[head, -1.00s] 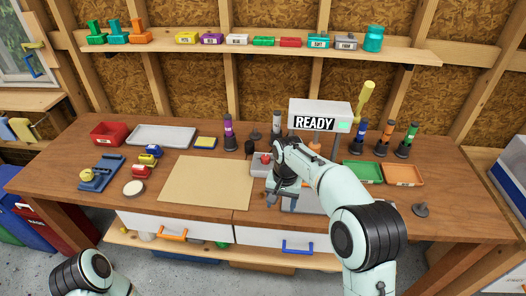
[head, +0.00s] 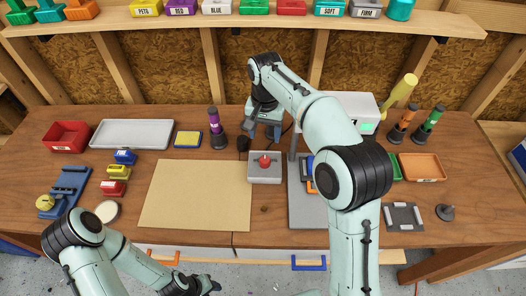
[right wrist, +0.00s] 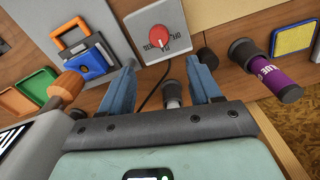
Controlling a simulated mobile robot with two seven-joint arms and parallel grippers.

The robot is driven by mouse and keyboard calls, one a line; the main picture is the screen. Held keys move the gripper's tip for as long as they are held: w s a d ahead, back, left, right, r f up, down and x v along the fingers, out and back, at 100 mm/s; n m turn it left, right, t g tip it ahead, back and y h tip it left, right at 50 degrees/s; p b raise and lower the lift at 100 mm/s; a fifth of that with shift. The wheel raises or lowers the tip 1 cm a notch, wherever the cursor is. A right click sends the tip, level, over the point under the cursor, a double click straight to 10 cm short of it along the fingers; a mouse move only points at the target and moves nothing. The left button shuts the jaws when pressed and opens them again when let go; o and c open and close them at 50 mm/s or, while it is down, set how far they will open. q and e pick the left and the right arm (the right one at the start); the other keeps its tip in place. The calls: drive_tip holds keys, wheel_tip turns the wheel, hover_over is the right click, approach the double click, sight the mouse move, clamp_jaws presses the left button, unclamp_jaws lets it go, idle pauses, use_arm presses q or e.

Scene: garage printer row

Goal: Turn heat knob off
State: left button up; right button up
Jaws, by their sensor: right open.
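The heat knob (head: 265,161) is a red knob on a light grey box near the middle of the bench. In the right wrist view the red knob (right wrist: 158,37) shows near the top, with printed labels on its box that I cannot read fully. My right gripper (head: 263,130) is above the bench, just behind the box. Its two blue fingers (right wrist: 163,78) are apart and empty, with the knob beyond their tips and not touched. My left gripper (head: 203,285) is at the bottom edge, partly hidden, off the bench's front.
A tan mat (head: 195,195) lies left of the box. A grey plate (head: 305,212) with blue and orange parts is to its right, partly behind my right arm. A purple bottle (head: 214,122) stands at the back left of the box. An orange tray (head: 422,167) is at right.

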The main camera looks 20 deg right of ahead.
sight(265, 159)
wheel_tip(265, 159, down, 12)
drive_tip(key=shift+s+f, duration=0.1)
idle(0.4)
drive_tip(key=c, duration=1)
